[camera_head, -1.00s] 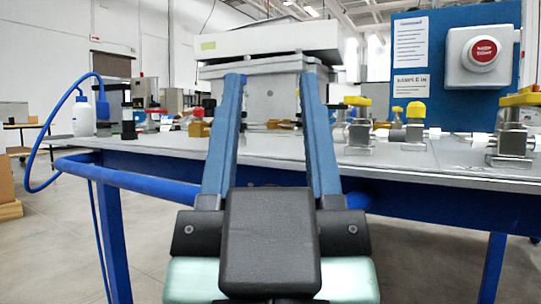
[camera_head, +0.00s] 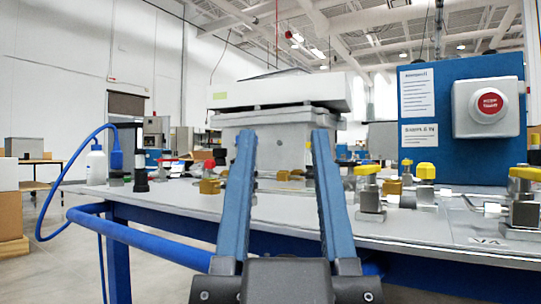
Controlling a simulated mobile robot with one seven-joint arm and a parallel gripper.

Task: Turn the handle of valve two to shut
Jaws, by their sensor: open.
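Several small valves with yellow handles stand on the bench top to the right of my gripper in the head view. The nearest to my gripper is a yellow-handled valve (camera_head: 369,194) on a metal block. Another yellow-handled valve (camera_head: 523,200) is at the right edge, partly cut off. A smaller yellow-topped fitting (camera_head: 426,172) stands between them. I cannot tell which one is valve two; the only label, near the right valve, is unreadable beyond "VA". My gripper (camera_head: 284,140) points forward over the bench, its two blue fingers apart and empty, touching no valve.
A grey analyser box (camera_head: 272,150) stands behind my fingers. A blue panel (camera_head: 462,115) with a red button (camera_head: 490,104) rises at the back right. A white bottle (camera_head: 96,166) and blue hose are at the left. A blue rail (camera_head: 140,238) runs along the bench front.

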